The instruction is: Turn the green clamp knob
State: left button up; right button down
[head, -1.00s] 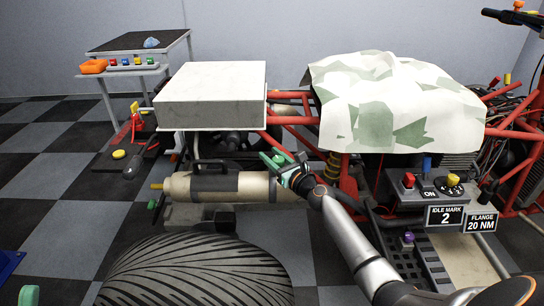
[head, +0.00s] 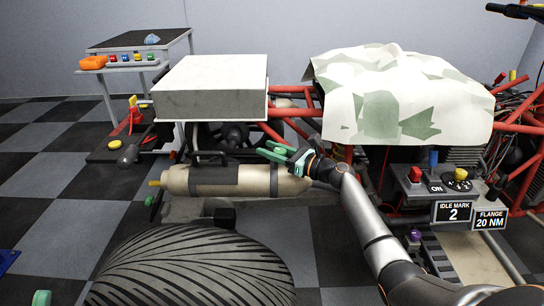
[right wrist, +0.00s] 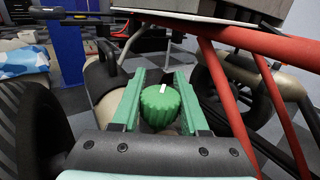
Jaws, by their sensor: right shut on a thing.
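The green clamp knob (right wrist: 160,103) is ribbed with a white pointer line on its face. In the right wrist view it sits between the two green fingers of my right gripper (right wrist: 160,98), which is shut on it. In the head view my right gripper (head: 276,152) is at the right end of the beige cylinder, below the red frame tubes. The knob cannot be told apart from the green fingers there.
A beige cylinder (head: 205,181) lies left of the gripper. A white box (head: 212,90) and a camouflage cloth (head: 395,95) sit above on the red frame (head: 285,134). A large tyre (head: 190,270) is in front. A control panel (head: 437,187) stands at right.

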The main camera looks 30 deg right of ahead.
jog(key=n+y, duration=0.1)
jog(key=g+y, duration=0.1)
jog(key=shift+s+a+n+y+b, duration=0.1)
jog(key=shift+a+n+y+b, duration=0.1)
jog(key=shift+n+y+b, duration=0.15)
pick_arm(q)
jog(key=shift+d+f, duration=0.2)
jog(key=shift+f, duration=0.65)
pick_arm(e)
jog(key=shift+s+a+n+g+y, duration=0.1)
jog(key=shift+a+n+g+y, duration=0.05)
jog(key=shift+n+g+y, duration=0.5)
jog(key=shift+f+g, duration=0.1)
jog(key=shift+g, duration=0.15)
pick_arm(q)
jog(key=shift+a, duration=0.1)
pick_arm(e)
jog(key=shift+a, duration=0.1)
jog(key=shift+c, duration=2.1)
grip_release()
